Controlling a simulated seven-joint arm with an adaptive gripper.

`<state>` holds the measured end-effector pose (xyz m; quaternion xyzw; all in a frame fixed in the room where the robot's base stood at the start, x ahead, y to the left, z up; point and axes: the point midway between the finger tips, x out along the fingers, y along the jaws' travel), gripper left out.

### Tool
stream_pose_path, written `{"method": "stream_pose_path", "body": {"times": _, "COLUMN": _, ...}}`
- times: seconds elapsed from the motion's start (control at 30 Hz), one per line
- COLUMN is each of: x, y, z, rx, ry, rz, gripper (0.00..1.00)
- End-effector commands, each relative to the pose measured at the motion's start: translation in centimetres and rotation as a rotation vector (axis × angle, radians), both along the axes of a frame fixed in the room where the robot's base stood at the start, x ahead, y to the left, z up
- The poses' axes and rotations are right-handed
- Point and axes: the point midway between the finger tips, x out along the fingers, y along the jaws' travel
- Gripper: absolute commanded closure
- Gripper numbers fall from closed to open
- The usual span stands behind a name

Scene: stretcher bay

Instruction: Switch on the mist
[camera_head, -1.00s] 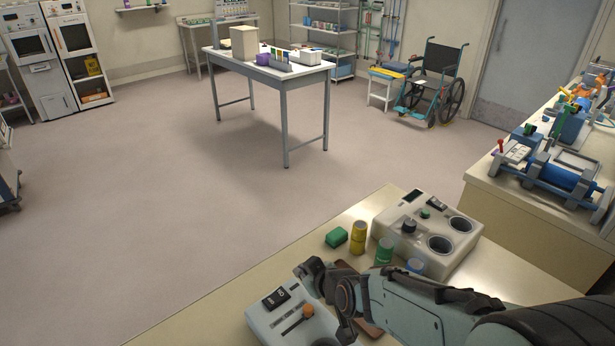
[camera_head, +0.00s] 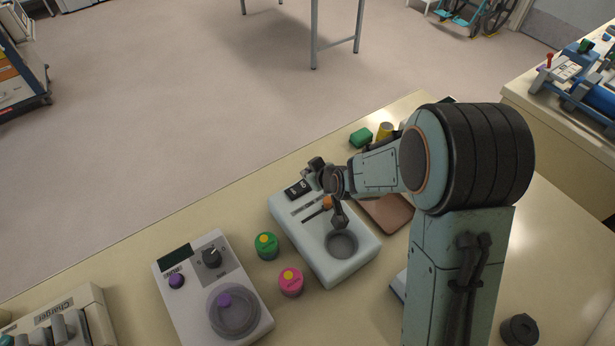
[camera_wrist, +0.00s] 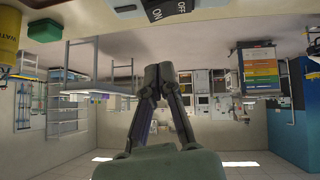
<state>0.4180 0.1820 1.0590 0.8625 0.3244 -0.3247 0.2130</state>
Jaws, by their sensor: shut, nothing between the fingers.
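A pale blue-grey machine (camera_head: 350,269) stands on the bench below my arm. It has a black rocker switch (camera_head: 298,189) marked ON and OFF, a slot with an orange-tipped lever (camera_head: 327,202), and a round dark recess. No mist label is legible. My gripper (camera_head: 316,163) is shut and empty, beside the right far side of the switch and apparently above the machine. The wrist view is upside down; my gripper (camera_wrist: 152,76) shows its closed fingers pointing into the room, with the switch (camera_wrist: 168,10) at the top edge, clear of them. Which way the rocker is tilted I cannot tell.
A white unit (camera_head: 188,292) with purple knobs stands to the left. Green (camera_head: 266,246) and pink (camera_head: 291,282) capped jars stand between the machines.

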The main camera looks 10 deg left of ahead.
Motion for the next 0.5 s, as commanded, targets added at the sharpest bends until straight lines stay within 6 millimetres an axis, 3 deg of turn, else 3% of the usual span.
{"method": "stream_pose_path", "body": {"times": 0.13, "x": 1.7, "y": 1.4, "z": -2.3, "rx": 0.0, "ry": 0.003, "rz": 0.002, "gripper": 1.0}}
{"method": "stream_pose_path", "body": {"times": 0.3, "x": 1.9, "y": 0.9, "z": -4.7, "rx": -0.001, "ry": 0.004, "rz": 0.0, "gripper": 1.0}}
{"method": "stream_pose_path", "body": {"times": 0.5, "x": 2.0, "y": 0.8, "z": -5.8, "rx": 0.0, "ry": 0.001, "rz": 0.001, "gripper": 1.0}}
